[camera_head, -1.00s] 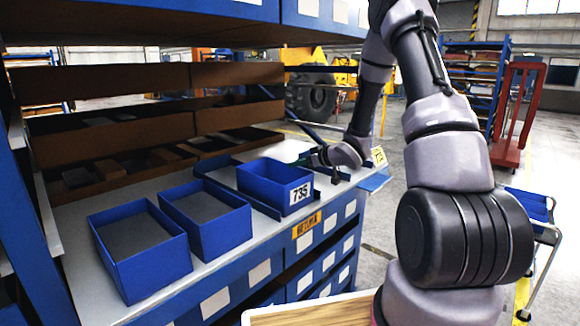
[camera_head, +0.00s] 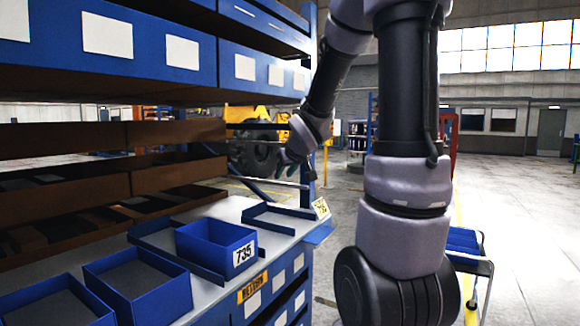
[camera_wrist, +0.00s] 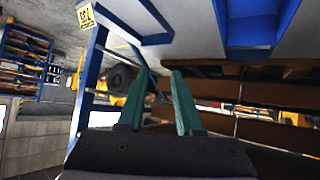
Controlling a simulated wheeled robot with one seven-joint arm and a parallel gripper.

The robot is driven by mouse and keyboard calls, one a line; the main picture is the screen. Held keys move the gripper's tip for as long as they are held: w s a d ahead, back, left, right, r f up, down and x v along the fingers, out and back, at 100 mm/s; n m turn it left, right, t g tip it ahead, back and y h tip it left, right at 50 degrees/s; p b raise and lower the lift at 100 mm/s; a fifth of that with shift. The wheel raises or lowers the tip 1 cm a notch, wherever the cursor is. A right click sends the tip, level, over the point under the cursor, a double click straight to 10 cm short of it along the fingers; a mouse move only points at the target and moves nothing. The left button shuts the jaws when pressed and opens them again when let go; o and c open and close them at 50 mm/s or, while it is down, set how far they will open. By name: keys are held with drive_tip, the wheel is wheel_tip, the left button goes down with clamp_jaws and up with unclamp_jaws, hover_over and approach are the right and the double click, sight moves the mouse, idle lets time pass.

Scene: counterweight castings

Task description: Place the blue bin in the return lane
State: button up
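The blue bin (camera_head: 215,246), with a white "735" label, stands upright and empty on the grey counter. It sits beside a low blue rail (camera_head: 150,238), above the yellow return sign (camera_head: 252,288) on the counter's front edge. The bin hides part of the rail, so I cannot tell exactly how it lies against it. My gripper (camera_head: 288,170) is up and behind the bin, clear of it. In the wrist view its two teal fingers (camera_wrist: 160,98) stand apart with nothing between them.
Two more blue bins, one (camera_head: 137,283) beside the other (camera_head: 55,303), stand to the left. Another low blue rail (camera_head: 280,220) lies to the right, by a yellow tag (camera_head: 321,208). Brown shelf trays (camera_head: 170,180) line the back. A blue upper shelf (camera_head: 150,40) overhangs. Open floor lies right.

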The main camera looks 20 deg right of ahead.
drive_tip(key=s+a+r+m+g+y, duration=0.1)
drive_tip(key=s+a+r, duration=0.1)
drive_tip(key=s, duration=0.6)
drive_tip(key=s+a+r+m+g+y, duration=0.1)
drive_tip(key=s+a+r+m, duration=0.1)
drive_tip(key=s, duration=0.6)
drive_tip(key=s+a+r+m+g+y, duration=0.1)
drive_tip(key=s+a, duration=0.3)
drive_tip(key=s, duration=0.4)
drive_tip(key=shift+s+a+r+m+g, duration=0.2)
drive_tip(key=shift+r+m+g, duration=0.15)
drive_tip(key=shift+r, duration=0.55)
